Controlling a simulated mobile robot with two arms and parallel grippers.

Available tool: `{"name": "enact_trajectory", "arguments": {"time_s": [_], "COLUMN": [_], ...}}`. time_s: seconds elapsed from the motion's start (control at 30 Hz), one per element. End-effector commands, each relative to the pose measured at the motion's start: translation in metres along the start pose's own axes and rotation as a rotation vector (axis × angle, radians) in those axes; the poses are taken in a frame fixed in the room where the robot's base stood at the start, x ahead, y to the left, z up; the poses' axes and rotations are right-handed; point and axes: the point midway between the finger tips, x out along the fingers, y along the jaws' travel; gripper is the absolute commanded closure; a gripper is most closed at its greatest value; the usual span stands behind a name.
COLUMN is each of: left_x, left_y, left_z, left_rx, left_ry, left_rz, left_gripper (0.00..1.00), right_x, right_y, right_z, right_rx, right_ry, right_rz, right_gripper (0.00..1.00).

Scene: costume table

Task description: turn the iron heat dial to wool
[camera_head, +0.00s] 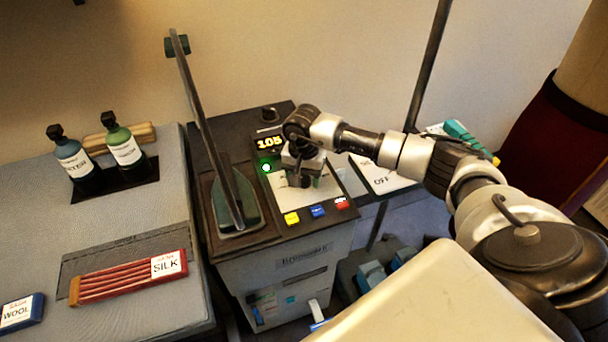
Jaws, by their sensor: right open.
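The ironing unit (290,262) is a grey box with a dark top, standing right of the ironing board. Its display (268,142) reads what looks like 105, and a green light (266,168) glows below it. My right gripper (302,180) is open and points down over the pale panel (262,191) on the unit's top. The gripper covers the middle of this panel, so I cannot see the heat dial or its setting there. My left gripper is out of view.
Yellow (291,218), blue (317,211) and red (342,203) buttons line the front edge.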

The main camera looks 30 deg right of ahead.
Motion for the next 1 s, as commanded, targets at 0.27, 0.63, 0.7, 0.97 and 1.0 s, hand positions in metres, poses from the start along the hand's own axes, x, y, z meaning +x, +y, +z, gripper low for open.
{"name": "enact_trajectory", "arguments": {"time_s": [0.27, 0.63, 0.7, 0.97, 1.0], "left_x": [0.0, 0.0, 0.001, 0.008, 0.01], "left_y": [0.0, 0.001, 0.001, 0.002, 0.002], "left_z": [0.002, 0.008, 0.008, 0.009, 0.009], "left_rx": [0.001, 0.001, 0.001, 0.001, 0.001], "left_ry": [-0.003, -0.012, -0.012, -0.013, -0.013], "left_rz": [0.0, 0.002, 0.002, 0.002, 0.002], "left_gripper": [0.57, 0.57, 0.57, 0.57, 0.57], "right_x": [0.0, 0.0, 0.0, 0.001, 0.001], "right_y": [0.0, 0.0, 0.0, 0.0, -0.001], "right_z": [0.0, 0.0, 0.0, 0.0, 0.0], "right_rx": [0.0, 0.003, 0.012, 0.113, 0.139], "right_ry": [0.0, 0.0, -0.001, -0.002, -0.002], "right_rz": [0.0, 0.0, 0.0, -0.001, -0.001], "right_gripper": [0.53, 0.9, 0.9, 0.9, 0.9]}}
